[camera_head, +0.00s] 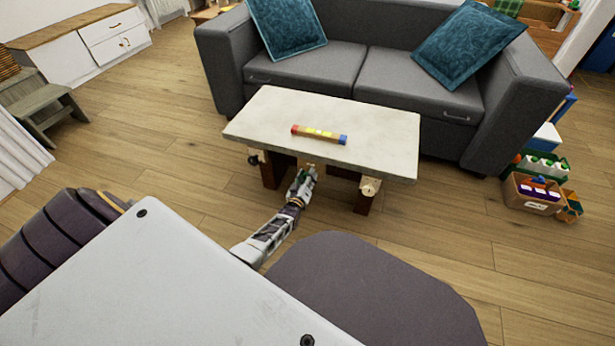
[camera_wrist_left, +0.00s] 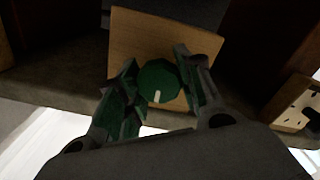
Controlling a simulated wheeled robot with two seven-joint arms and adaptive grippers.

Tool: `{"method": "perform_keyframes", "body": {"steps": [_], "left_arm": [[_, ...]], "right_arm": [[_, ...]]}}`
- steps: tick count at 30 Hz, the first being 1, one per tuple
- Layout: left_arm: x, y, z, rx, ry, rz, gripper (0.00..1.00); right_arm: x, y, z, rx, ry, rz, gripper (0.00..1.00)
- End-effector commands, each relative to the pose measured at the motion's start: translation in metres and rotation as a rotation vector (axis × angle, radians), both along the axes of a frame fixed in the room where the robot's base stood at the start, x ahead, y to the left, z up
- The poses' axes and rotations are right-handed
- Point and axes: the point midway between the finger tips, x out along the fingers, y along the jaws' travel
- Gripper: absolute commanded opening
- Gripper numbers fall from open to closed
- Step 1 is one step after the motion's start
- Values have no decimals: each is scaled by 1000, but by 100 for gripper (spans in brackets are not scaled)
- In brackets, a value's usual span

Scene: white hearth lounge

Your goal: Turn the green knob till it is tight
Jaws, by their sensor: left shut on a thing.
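The green knob (camera_wrist_left: 158,82) sits on a wooden panel (camera_wrist_left: 150,38) in the left wrist view. It is round, with a white mark at its lower edge. My left gripper (camera_wrist_left: 156,88) is shut on the knob, one finger on each side of it. In the head view my left gripper (camera_head: 305,176) reaches the front side of the low table, under the edge of its pale top (camera_head: 375,139). The knob cannot be made out clearly there. My right gripper is not in view.
A toy bar with red, yellow and blue parts (camera_head: 319,134) lies on the tabletop. A wooden piece (camera_head: 370,187) sticks out at the table's front right. A grey sofa (camera_head: 410,85) stands close behind. Boxes (camera_head: 533,196) stand at the right.

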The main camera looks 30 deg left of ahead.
Motion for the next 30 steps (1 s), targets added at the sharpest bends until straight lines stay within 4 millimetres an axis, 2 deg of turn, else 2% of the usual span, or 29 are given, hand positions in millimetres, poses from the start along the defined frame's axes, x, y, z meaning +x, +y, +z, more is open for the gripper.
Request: {"method": "perform_keyframes", "body": {"steps": [9,21,22,26,30], "left_arm": [[-1,-1,-1,86,24,-1,12],[-1,-1,-2,92,25,-1,12],[-1,-1,-2,92,25,-1,40],[-1,-1,-1,91,24,-1,56],[0,-1,-1,91,23,0,58]], "right_arm": [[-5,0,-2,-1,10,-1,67],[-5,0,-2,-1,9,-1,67],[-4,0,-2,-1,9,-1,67],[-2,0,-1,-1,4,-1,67],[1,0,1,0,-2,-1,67]]}}
